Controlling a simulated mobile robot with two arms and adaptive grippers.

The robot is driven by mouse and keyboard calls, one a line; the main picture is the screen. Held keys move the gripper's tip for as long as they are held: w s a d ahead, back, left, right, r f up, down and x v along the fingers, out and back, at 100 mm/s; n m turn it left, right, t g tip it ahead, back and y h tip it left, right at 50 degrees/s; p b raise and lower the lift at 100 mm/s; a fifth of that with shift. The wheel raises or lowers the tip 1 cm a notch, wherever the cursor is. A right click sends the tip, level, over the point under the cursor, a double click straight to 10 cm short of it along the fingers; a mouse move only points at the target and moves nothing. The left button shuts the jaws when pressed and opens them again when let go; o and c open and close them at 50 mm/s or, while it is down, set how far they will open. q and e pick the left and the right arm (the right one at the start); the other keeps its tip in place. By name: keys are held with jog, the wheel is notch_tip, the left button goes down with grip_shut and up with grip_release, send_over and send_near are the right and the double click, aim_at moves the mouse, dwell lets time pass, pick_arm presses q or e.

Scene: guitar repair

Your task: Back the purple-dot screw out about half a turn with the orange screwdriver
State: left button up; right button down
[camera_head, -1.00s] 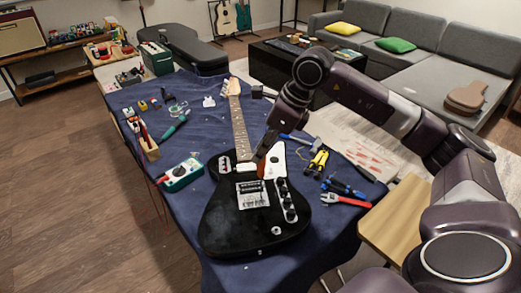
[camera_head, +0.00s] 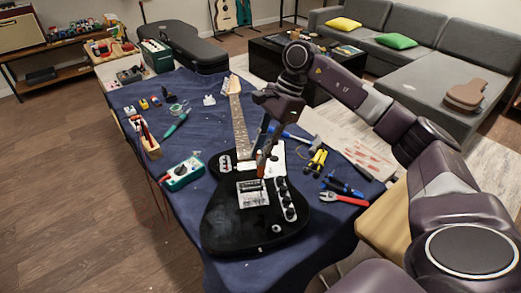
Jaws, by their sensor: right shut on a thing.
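A black electric guitar (camera_head: 225,225) lies face up on the blue cloth of the workbench, its neck pointing away from me. My right gripper (camera_head: 266,147) is over the guitar body, pointing down and shut on the orange screwdriver (camera_head: 261,162). The screwdriver stands roughly upright, its shaft pointing down toward the bridge (camera_head: 252,193). I cannot tell whether its tip touches a screw. The purple-dot screw is too small to make out. My left gripper is not in view.
A multimeter (camera_head: 184,174) lies left of the guitar. Yellow-handled pliers (camera_head: 317,161), blue-handled pliers (camera_head: 342,186) and a red-handled tool (camera_head: 343,199) lie to the right. A wooden holder (camera_head: 150,148) stands at the left edge. Bare cloth shows between the multimeter and the guitar.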

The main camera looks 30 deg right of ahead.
jog(key=n+g, duration=0.1)
jog(key=n, duration=0.2)
jog(key=shift+f, duration=0.1)
jog(key=n+g, duration=0.1)
jog(key=n, duration=0.3)
jog(key=shift+s+g+h, duration=0.1)
jog(key=shift+g+h, duration=0.2)
jog(key=shift+g, duration=0.1)
jog(key=shift+n+g, duration=0.3)
jog(key=shift+n, duration=0.4)
jog(key=shift+r+n+h+p, duration=0.25)
jog(key=shift+n+h+p, duration=0.1)
jog(key=shift+n+h, duration=0.05)
jog(key=shift+f+n+g, duration=0.15)
jog(key=shift+n+g, duration=0.15)
jog(key=shift+n, duration=0.1)
jog(key=shift+n+h+p, duration=0.3)
jog(key=shift+n+p, duration=0.3)
jog(key=shift+p, duration=0.25)
jog(key=shift+r+n+g+p, duration=0.2)
jog(key=shift+n+g+p, duration=0.15)
jog(key=shift+n, duration=0.35)
jog(key=shift+s+f+n+h, duration=0.1)
jog(key=shift+f+n+h, duration=0.2)
jog(key=shift+n+h, duration=0.3)
jog(key=shift+r+p, duration=0.15)
jog(key=shift+p, duration=0.15)
